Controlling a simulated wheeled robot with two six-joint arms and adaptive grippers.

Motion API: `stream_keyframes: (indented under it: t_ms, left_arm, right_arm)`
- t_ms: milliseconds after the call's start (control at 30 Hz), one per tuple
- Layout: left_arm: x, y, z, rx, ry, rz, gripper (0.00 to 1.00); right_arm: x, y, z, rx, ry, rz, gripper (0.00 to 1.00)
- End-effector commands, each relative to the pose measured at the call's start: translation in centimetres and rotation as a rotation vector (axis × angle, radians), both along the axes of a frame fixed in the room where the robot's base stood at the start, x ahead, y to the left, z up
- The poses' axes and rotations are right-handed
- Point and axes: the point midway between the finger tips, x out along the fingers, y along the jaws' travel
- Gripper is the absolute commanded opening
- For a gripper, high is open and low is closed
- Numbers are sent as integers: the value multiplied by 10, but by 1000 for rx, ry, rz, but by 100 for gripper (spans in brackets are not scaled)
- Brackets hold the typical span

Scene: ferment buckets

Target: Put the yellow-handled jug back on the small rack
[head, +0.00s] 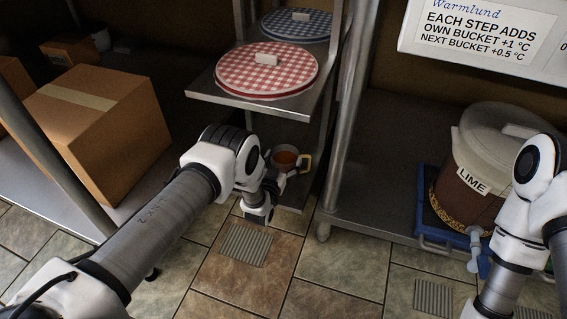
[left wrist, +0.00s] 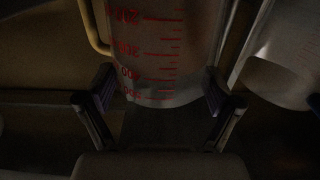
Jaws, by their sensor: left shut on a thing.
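The yellow-handled jug (head: 285,159) is a clear cup with reddish-brown liquid in it. Its handle points right in the head view. In the left wrist view the jug (left wrist: 160,45) shows red measuring marks, with the yellow handle on the left. My left gripper (head: 272,186) is shut on the jug, one finger on each side. The jug is at the lower level of the small rack (head: 290,103), near its lower shelf (head: 294,196). I cannot tell whether its base touches that shelf. My right gripper is out of the head view.
A red-checked lid (head: 268,76) and a blue-checked lid (head: 297,27) lie on the rack's upper levels. A pale container (left wrist: 290,50) is beside the jug. A cardboard box (head: 98,125) is left. A LIME bucket (head: 463,186) stands right on a blue dolly (head: 429,222).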

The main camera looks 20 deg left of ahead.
Motion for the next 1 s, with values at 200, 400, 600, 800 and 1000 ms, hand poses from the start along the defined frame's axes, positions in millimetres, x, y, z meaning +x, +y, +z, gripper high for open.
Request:
stream_keyframes:
  t_ms: [200, 400, 600, 800, 1000]
  left_arm:
    - [0, 0, 0, 0, 0, 0, 21]
    - [-1, 0, -1, 0, 2, 0, 100]
    - [0, 0, 0, 0, 2, 0, 100]
    - [-21, 1, 5, 0, 7, 0, 100]
    - [-73, 2, 6, 0, 9, 0, 100]
  right_arm:
    - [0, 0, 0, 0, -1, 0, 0]
    - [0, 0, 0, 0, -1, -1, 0]
    - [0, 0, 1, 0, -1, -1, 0]
    - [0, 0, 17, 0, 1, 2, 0]
    - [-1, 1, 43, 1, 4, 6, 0]
